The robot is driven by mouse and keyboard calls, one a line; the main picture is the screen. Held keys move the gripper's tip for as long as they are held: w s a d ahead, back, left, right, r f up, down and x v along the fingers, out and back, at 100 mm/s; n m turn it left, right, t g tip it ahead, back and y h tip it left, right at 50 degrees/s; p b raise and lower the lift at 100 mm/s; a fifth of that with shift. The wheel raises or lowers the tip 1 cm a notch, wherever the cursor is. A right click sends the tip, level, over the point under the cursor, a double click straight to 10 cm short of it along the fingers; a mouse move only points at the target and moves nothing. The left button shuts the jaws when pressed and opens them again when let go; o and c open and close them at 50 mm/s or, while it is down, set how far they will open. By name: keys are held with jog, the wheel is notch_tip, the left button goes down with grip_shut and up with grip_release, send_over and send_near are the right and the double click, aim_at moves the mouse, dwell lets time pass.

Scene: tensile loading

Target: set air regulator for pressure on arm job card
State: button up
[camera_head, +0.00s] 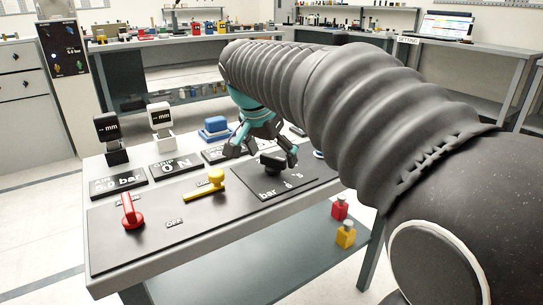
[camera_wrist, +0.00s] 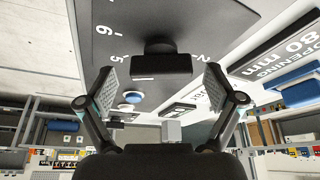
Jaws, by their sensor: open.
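The air regulator is a black knob (camera_head: 272,163) on a dark dial plate (camera_head: 262,188) marked "bar" at the table's right part. Its exact pointer setting is hard to read. My gripper (camera_head: 262,152) is open above the plate, with its fingers on either side of the knob. In the wrist view the knob (camera_wrist: 160,62) lies between and ahead of the open fingers (camera_wrist: 160,82), with gaps on both sides; dial numbers 6, 5 and 2 show around it. An air readout (camera_head: 118,183) seems to show 6.0 bar or 0.0 bar. A dark panel (camera_head: 64,45) at the upper left carries small text, perhaps "5.0 bar".
A yellow lever (camera_head: 205,187) and a red lever (camera_head: 132,212) stand left of the dial. A grip readout (camera_head: 174,164) shows ON. Two "mm" gauges (camera_head: 160,121) stand at the back edge. Red and yellow blocks (camera_head: 345,233) sit on the lower shelf.

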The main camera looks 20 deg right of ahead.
jog(key=v, duration=1.1)
jog(key=shift+r, duration=0.3)
jog(key=shift+s, duration=0.1)
jog(key=s+d+f+n+t+y, duration=0.2)
jog(key=s+f+n, duration=0.7)
jog(key=s+f, duration=1)
notch_tip(320, 180, down, 4)
jog(key=shift+s+d+f+y, duration=0.1)
jog(key=shift+s+d+y, duration=0.1)
jog(key=shift+d+y, duration=0.5)
